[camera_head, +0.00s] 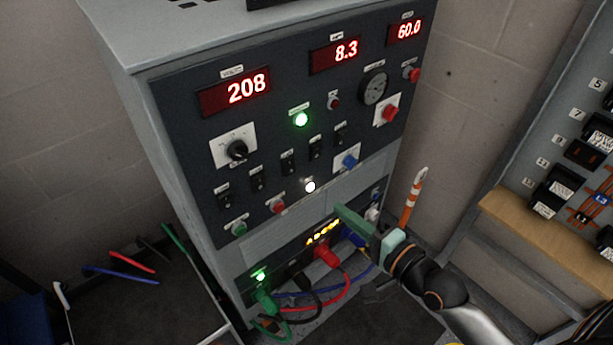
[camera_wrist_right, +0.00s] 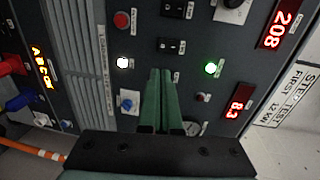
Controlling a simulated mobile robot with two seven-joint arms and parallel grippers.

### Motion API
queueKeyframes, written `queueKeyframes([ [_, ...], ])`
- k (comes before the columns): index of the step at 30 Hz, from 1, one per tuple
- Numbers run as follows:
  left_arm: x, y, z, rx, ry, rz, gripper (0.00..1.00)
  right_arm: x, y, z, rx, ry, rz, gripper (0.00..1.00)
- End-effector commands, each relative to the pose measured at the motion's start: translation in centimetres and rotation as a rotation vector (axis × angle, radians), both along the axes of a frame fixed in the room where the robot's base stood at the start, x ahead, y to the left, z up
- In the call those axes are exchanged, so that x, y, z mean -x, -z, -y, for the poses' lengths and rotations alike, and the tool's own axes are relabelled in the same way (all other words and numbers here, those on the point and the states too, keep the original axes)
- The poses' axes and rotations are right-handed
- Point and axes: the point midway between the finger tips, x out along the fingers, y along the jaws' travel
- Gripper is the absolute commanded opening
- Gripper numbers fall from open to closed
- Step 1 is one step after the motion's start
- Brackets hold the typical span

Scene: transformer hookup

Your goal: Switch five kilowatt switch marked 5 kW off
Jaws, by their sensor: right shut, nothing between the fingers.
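The load bank's dark front panel (camera_head: 190,140) carries a slanting row of several black rocker switches (camera_head: 288,163). Their labels are too small to read, so I cannot tell which is marked 5 kW. My right gripper (camera_head: 340,208) has green fingers, shut and empty, in front of the panel's lower right part. In the right wrist view the shut fingertips (camera_wrist_right: 161,71) point at the panel, just below a black switch (camera_wrist_right: 171,46) in the picture. They partly hide the panel there; I cannot tell whether they touch it. My left gripper is not in view.
Red displays read 208 (camera_head: 247,87), 8.3 (camera_head: 346,50) and 60.0 (camera_head: 409,29). A green lamp (camera_head: 301,119) and a white lamp (camera_head: 310,186) are lit. A blue knob (camera_head: 349,161) sits near the switches. Coloured cables (camera_head: 330,290) hang below my right gripper.

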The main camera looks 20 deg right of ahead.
Motion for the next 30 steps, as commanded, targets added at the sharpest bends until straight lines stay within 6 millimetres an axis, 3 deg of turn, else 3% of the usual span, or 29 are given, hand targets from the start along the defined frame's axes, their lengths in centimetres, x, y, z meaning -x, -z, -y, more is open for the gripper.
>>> queueKeyframes([
  [16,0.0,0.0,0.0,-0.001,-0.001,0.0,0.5,-0.7,-0.4,-0.1,-0.032,0.002,0.001,0.0],
  [30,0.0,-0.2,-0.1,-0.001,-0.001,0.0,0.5,-7.4,0.4,-2.6,-0.031,0.001,0.004,0.0],
])
